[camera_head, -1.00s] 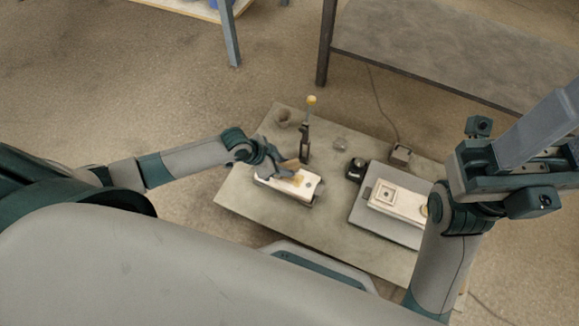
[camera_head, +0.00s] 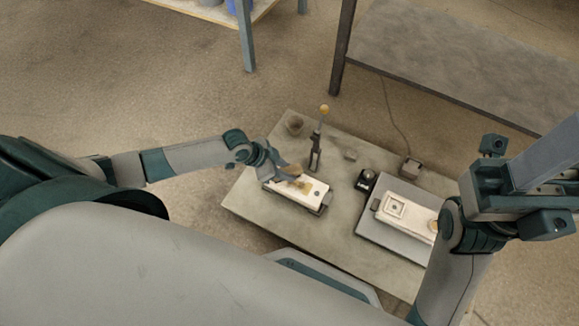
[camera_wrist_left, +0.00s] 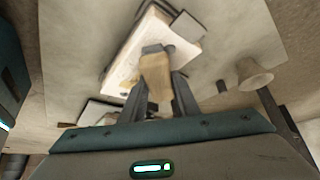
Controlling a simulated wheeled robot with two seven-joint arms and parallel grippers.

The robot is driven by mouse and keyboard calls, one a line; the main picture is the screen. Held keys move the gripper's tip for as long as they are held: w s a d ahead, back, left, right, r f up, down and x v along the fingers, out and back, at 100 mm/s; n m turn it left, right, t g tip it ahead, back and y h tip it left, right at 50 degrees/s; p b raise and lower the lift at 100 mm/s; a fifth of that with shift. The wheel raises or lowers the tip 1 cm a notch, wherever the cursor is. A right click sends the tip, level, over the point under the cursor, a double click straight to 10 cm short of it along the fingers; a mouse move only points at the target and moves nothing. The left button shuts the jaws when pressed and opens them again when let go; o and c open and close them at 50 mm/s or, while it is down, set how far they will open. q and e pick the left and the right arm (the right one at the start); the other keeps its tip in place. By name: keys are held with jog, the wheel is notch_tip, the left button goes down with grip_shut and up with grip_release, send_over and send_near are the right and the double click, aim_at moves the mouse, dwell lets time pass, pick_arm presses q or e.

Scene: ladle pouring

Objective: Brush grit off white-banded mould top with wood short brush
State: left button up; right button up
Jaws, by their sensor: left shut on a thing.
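My left gripper (camera_head: 274,166) is shut on the short brush (camera_head: 290,170), which has a tan wooden body. In the left wrist view the brush (camera_wrist_left: 155,75) sits between the fingers, with its grey end over the mould. The white-topped mould (camera_head: 318,198) lies below it on the low table, with a tan patch of grit (camera_head: 304,187) on top. The mould also shows in the left wrist view (camera_wrist_left: 128,62). Whether the bristles touch it is hard to tell. A second pale mould (camera_head: 412,217) lies to the right. My right arm is at the right; its fingers cannot be made out.
The second mould rests on a grey plate (camera_head: 374,228).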

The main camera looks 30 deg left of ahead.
pick_arm(q)
jog(key=shift+w+a+f, duration=0.1)
jog(key=shift+w+a, duration=0.05)
jog(key=shift+a, duration=0.35)
jog(key=shift+w+a, duration=0.15)
jog(key=shift+a, duration=0.3)
grip_shut()
jog(key=shift+s+a+r+p, duration=0.1)
jog(key=shift+s+r+p, duration=0.1)
jog(key=shift+s+p, duration=0.3)
jog(key=shift+w+f, duration=0.1)
jog(key=shift+d+p, duration=0.35)
jog(key=shift+p, duration=0.1)
jog(key=shift+d+r+p, duration=0.2)
jog(key=shift+d+p, duration=0.5)
jog(key=shift+d, duration=0.35)
jog(key=shift+s+d+f, duration=0.1)
jog(key=shift+s+d, duration=0.1)
jog(key=shift+d, duration=0.5)
